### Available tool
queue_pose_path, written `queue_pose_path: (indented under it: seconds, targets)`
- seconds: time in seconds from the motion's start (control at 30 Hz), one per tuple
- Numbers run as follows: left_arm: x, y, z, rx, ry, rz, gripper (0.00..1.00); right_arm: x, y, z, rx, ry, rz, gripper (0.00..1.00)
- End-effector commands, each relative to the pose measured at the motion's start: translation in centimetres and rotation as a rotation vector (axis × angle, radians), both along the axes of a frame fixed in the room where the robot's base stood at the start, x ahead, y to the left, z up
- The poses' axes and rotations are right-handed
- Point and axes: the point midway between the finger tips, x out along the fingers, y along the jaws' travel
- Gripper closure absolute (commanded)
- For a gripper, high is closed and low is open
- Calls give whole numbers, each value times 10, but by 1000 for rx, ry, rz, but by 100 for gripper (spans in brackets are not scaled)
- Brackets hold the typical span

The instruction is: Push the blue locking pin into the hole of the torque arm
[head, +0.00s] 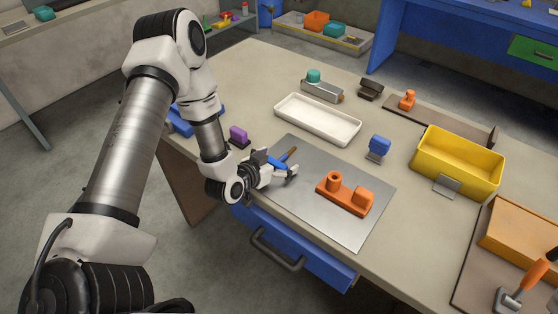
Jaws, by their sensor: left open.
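My left gripper (279,170) is open at the left part of a grey metal plate (310,155) on the table. A blue piece with a brown shaft (289,154), which looks like the locking pin, lies at its fingertips. The fingers partly hide the blue part, and I cannot tell whether they touch it. The orange torque arm (347,194) lies on the plate to the right of the gripper, apart from it. It has a round boss with a hole (333,178) at its left end and a raised block at its right end. My right gripper is out of view.
A white tray (317,120) lies behind the plate. A blue-topped block (378,147) stands right of the plate, and a yellow bin (457,163) is farther right. A purple piece (239,136) stands behind my left wrist. The plate is bare around the torque arm.

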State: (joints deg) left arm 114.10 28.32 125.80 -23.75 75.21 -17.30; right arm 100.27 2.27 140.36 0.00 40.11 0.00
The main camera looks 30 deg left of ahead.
Motion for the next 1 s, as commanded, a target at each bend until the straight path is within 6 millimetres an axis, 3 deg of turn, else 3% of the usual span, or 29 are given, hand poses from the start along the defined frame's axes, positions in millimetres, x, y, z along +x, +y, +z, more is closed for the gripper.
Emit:
queue_pose_path:
  seconds: [0.13,0.3,0.73,1.0]
  targets:
    - [-1,0,0,0,1,1,4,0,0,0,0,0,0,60]
    - [-1,0,0,0,1,1,63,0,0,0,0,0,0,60]
    - [-1,1,3,0,1,1,63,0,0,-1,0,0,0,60]
    - [0,1,35,-2,-3,2,63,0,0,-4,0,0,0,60]
